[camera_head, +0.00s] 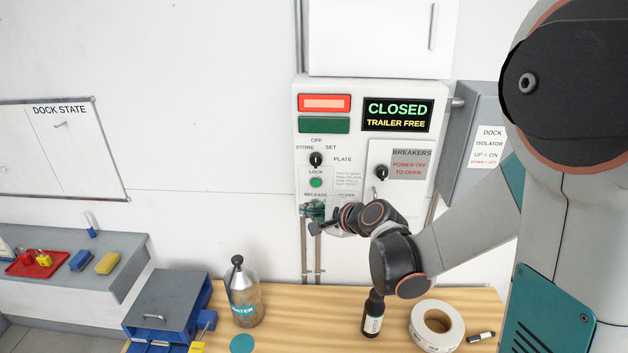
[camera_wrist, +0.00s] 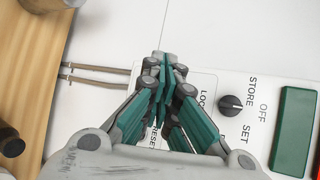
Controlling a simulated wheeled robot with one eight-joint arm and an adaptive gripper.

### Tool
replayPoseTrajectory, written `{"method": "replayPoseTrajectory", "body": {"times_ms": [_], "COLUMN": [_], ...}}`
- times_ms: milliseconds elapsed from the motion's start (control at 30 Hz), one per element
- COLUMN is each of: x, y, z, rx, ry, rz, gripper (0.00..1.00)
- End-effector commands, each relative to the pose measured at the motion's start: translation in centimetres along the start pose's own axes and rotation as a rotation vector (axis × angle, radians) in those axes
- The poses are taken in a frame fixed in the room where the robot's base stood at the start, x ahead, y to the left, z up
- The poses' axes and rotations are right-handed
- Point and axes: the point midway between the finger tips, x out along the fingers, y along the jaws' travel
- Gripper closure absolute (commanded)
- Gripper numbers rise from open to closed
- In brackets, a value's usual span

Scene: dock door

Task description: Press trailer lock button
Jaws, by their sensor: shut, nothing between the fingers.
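The green lock button (camera_head: 316,182) sits under the word LOCK on the white control panel (camera_head: 345,135). My gripper (camera_head: 312,208) is shut and empty, just below the lock button at the RELEASE label, close to the panel face. In the wrist view my gripper's fingertips (camera_wrist: 164,65) are together over the lock plate, and the buttons are hidden behind the fingers. I cannot tell whether the tips touch the panel. The display (camera_head: 397,114) reads CLOSED, TRAILER FREE.
A rotary selector (camera_head: 316,159) sits above the lock button; it also shows in the wrist view (camera_wrist: 231,105). A breaker cover (camera_head: 398,172) is to the right. Below, the wooden bench (camera_head: 290,310) holds a water bottle (camera_head: 243,295), a dark bottle (camera_head: 372,315) and a tape roll (camera_head: 437,326).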

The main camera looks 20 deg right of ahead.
Motion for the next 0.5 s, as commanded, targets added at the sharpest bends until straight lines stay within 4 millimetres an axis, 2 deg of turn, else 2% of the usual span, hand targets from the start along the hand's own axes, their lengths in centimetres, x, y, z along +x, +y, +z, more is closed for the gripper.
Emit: {"method": "replayPoseTrajectory", "body": {"times_ms": [267, 500], "x": [0.3, 2.0], "y": [-0.2, -1.5], "z": [-0.2, -1.5], "rx": [-0.002, -0.003], "ry": [0.001, 0.001], "rz": [0.001, 0.0], "gripper": [1.0, 1.0]}}
